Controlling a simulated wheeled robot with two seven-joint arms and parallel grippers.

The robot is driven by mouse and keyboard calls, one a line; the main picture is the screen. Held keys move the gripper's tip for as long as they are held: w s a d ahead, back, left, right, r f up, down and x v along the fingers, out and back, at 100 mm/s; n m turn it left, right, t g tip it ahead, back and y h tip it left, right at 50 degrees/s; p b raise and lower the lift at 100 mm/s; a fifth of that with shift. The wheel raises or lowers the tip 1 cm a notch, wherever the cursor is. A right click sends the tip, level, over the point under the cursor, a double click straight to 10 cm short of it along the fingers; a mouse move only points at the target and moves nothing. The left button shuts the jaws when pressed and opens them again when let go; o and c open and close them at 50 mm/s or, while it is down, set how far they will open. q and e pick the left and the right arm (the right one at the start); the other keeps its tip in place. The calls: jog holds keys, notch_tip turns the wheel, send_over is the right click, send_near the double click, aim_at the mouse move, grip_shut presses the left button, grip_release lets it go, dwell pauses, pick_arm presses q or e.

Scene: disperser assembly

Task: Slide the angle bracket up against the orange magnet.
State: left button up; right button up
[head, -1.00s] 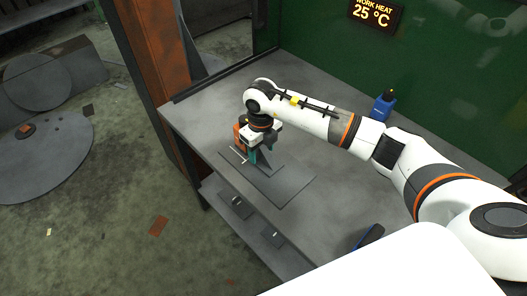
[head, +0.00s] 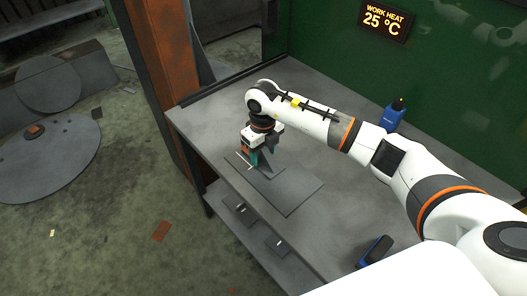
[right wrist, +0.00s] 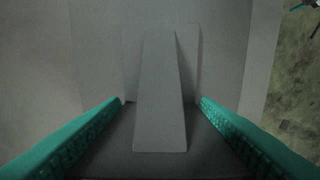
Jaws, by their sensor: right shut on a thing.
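The angle bracket (head: 268,169) is dark grey and sits on a flat grey plate (head: 297,193) on the workbench. In the right wrist view the bracket (right wrist: 160,95) stands between the teal fingers. My right gripper (head: 257,159) points down and is shut on it; the fingertips (right wrist: 161,102) show on either side. The orange magnet (head: 246,144) shows just left of the gripper, partly hidden by it. I cannot tell whether bracket and magnet touch. My left gripper is not in view.
A blue bottle (head: 393,117) stands at the back of the bench (head: 205,115). A dark blue device (head: 374,251) lies near the front right edge. A lower shelf (head: 229,203) holds dark parts. A rusty orange post (head: 158,75) rises beyond the bench's left end.

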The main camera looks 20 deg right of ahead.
jog(key=shift+w, duration=0.1)
jog(key=o, duration=1.5)
